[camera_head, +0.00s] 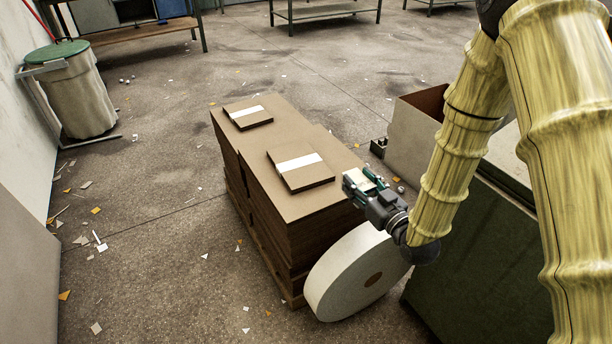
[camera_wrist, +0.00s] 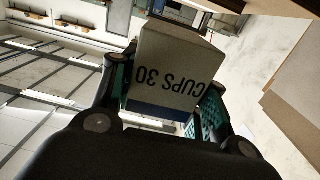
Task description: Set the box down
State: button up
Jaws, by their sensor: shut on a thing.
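A small pale box (camera_wrist: 166,72) printed "CUPS 30" is between the teal-padded fingers of my gripper (camera_wrist: 168,88) in the wrist view. The fingers are shut on its two sides, and its lettering appears upside down. In the head view my gripper (camera_head: 367,183) holds the pale box (camera_head: 353,184) by the right edge of a tall brown board stack (camera_head: 318,203). Whether the box touches the stack is not clear. Its far side is hidden.
Two banded board bundles (camera_head: 300,170) (camera_head: 248,116) lie on the stack. A large white roll (camera_head: 345,272) stands at its near end. A dark green cabinet (camera_head: 480,262) and an open carton (camera_head: 412,138) are right. A lidded drum (camera_head: 82,100) stands left. Scraps litter the floor.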

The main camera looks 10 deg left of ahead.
jog(key=shift+w+a+f+b, duration=0.1)
jog(key=shift+a+f+b, duration=0.15)
jog(key=shift+f+b, duration=0.4)
jog(key=w, duration=0.5)
jog(key=w+f+b, duration=0.1)
jog(key=w, duration=0.4)
jog(key=w+a+b, duration=0.1)
jog(key=w, duration=0.4)
jog(key=shift+w+f, duration=0.25)
jog(key=shift+f, duration=0.1)
jog(key=shift+w+f+b, duration=0.15)
jog(key=shift+f+b, duration=0.7)
jog(key=shift+f, duration=0.85)
jog(key=shift+f, duration=0.15)
jog(key=o, duration=1.1)
